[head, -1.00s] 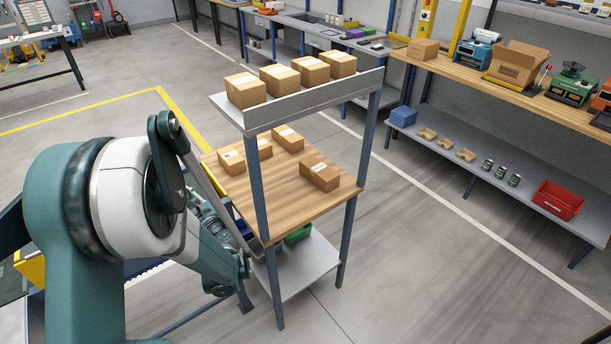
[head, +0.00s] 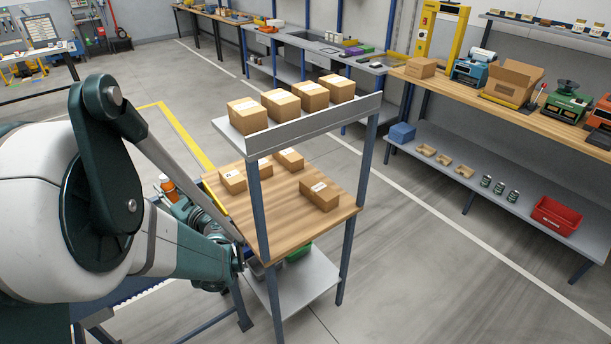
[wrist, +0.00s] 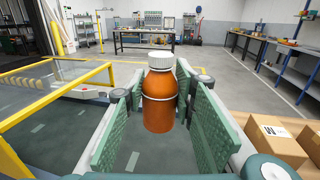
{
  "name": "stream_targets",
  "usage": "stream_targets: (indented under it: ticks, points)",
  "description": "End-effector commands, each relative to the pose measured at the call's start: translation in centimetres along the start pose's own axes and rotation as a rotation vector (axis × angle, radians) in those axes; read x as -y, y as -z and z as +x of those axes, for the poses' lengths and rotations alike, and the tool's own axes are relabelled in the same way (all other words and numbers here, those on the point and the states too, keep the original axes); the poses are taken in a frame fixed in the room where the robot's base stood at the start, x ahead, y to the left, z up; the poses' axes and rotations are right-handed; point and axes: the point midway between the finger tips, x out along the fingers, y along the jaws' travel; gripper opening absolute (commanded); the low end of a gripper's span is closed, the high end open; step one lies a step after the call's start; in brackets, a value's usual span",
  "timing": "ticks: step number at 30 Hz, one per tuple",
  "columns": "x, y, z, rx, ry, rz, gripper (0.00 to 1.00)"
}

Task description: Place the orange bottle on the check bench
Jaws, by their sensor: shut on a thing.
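The orange bottle (wrist: 160,108) has a white cap and a pale ring around its body. My gripper (wrist: 163,90) is shut on it, with a green pad on each side, and the cap points up. In the head view the bottle (head: 168,186) shows just left of a wooden-topped bench (head: 285,218), with my gripper (head: 180,205) partly hidden behind my arm. The bottle is apart from the bench top. I cannot tell for sure which bench is the check bench.
The wooden bench carries cardboard boxes (head: 319,194), and a raised grey shelf (head: 300,124) above it holds more. Its front middle is bare. A long wooden bench (head: 455,84) with machines stands at the right. The wrist view shows a yellow-framed barrier (wrist: 62,85) at the left.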

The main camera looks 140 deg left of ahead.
Motion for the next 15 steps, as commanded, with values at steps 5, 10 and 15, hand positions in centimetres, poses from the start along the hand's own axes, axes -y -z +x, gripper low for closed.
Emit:
stream_targets:
  ticks: [5,10,15]
  points:
    - [0.0,-4.2,0.0,0.0,0.0,0.0,0.1]
    - [0.0,-7.8,0.0,0.0,0.0,0.0,0.1]
    - [0.0,-10.8,0.0,0.0,0.0,0.0,0.1]
